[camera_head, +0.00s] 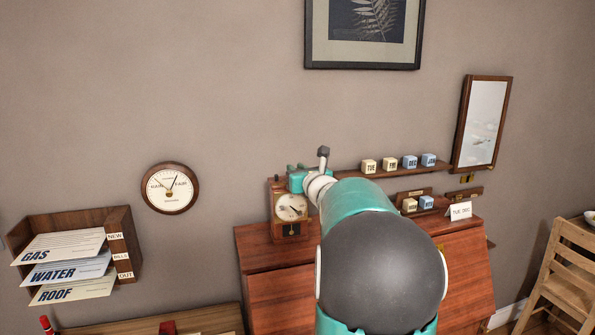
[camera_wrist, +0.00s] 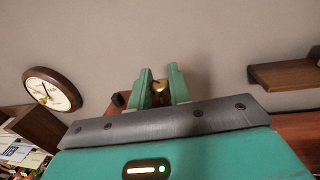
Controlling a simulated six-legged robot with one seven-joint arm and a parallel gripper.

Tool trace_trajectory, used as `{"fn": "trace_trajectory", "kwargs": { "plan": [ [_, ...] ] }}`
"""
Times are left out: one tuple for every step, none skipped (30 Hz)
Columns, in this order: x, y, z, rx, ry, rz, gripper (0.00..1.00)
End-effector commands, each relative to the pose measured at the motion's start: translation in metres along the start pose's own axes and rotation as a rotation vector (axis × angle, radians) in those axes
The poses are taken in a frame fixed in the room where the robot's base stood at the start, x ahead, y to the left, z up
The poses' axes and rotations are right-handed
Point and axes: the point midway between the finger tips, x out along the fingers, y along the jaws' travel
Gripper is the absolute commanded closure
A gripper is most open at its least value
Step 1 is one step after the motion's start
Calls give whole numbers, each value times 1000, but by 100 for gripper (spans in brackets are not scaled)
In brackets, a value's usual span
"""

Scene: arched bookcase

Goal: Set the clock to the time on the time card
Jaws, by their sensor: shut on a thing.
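A small wooden clock with a white round dial (camera_head: 291,207) stands on the left end of the wooden desk. Its hands are too small to read surely. My gripper (camera_wrist: 160,92) is at the top of the clock, its green fingers shut on a brass knob (camera_wrist: 159,86). A white card (camera_head: 460,211) stands on the desk at the right. It seems to begin with "TUE"; the rest is unclear. I cannot tell whether it is the time card.
A shelf (camera_head: 345,174) behind my arm carries several cream and blue lettered blocks. Two more blocks (camera_head: 418,204) stand below. A round wall dial (camera_head: 170,188) and a letter rack (camera_head: 120,219) are at the left.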

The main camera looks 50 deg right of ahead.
Motion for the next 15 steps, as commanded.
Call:
{"fn": "trace_trajectory", "kwargs": {
  "plan": [
    [0, 3, 2, 1, -4, -18, 100],
    [0, 2, 2, -1, -3, -32, 100],
    [0, 2, 2, -1, -2, -47, 100],
    [0, 2, 2, 1, -2, -57, 100],
    [0, 1, 1, 0, -1, -66, 100],
    [0, 1, 1, 1, 1, -76, 100],
    [0, 1, 1, 1, 2, -81, 100],
    [0, 1, 1, 0, 2, -84, 100],
    [-1, 1, 0, 0, 3, -87, 100],
    [-1, 1, 0, 0, 3, -88, 100],
    [-1, 1, 0, 1, 3, -88, 100],
    [-1, 1, 0, 0, 3, -88, 100],
    [-1, 1, 0, 0, 3, -88, 100],
    [-1, 1, 0, 0, 3, -88, 100],
    [-1, 0, 0, 0, 3, -88, 100]
  ]
}}
